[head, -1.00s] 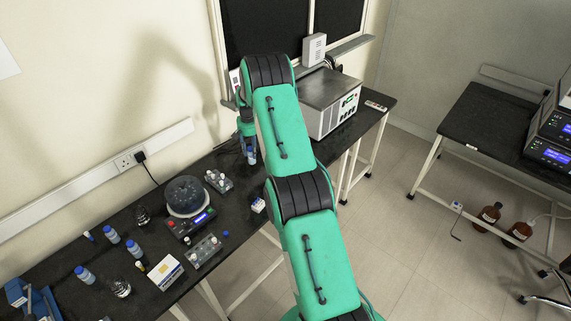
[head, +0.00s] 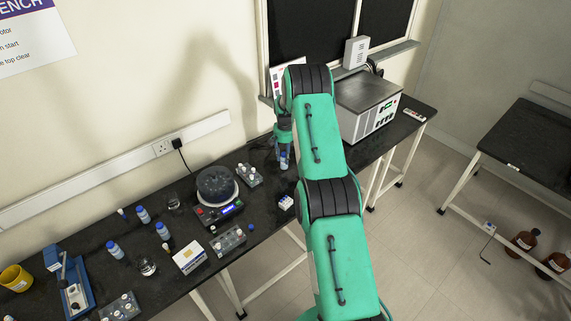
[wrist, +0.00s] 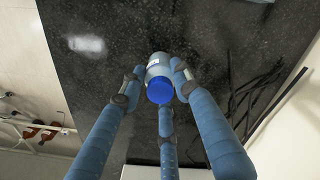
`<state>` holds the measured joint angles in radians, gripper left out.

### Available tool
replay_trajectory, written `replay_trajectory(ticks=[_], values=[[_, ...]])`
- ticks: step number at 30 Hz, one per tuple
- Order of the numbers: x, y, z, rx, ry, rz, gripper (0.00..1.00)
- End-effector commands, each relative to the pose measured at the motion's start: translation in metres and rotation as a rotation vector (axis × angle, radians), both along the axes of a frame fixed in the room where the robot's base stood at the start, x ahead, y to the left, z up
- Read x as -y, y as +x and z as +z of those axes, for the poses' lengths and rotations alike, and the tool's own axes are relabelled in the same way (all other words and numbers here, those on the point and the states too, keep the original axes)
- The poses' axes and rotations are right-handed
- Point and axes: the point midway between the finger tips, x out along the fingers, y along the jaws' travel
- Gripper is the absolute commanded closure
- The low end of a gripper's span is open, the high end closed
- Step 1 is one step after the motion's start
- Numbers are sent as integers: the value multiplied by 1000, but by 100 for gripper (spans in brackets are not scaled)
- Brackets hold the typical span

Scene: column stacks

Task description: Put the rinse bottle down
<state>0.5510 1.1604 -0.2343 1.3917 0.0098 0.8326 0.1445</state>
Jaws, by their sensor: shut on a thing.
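The rinse bottle has a blue cap (wrist: 160,91) and a pale body (wrist: 155,62) with a white label. My gripper (wrist: 152,84) is shut on it, with fingers on its sides in the wrist view. In the head view my gripper (head: 284,140) is over the back right part of the dark bench (head: 262,214), and the bottle (head: 284,160) shows small below the fingers. I cannot tell whether its base touches the bench top.
Several blue-capped bottles (head: 116,250) stand at the left of the bench. A round-topped device (head: 217,185) and a vial rack (head: 249,175) stand left of my gripper; a grey-topped box unit (head: 367,105) stands right. Dark cables (wrist: 252,98) lie near the bench edge.

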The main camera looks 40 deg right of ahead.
Motion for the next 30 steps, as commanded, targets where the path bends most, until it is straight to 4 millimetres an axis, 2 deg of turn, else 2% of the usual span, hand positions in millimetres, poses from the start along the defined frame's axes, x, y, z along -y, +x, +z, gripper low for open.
replay_trajectory(ticks=[14,24,30], values=[[0,0,-6,1,-1,0,96],[0,0,-37,-1,1,0,96],[0,0,-46,1,-1,0,96]])
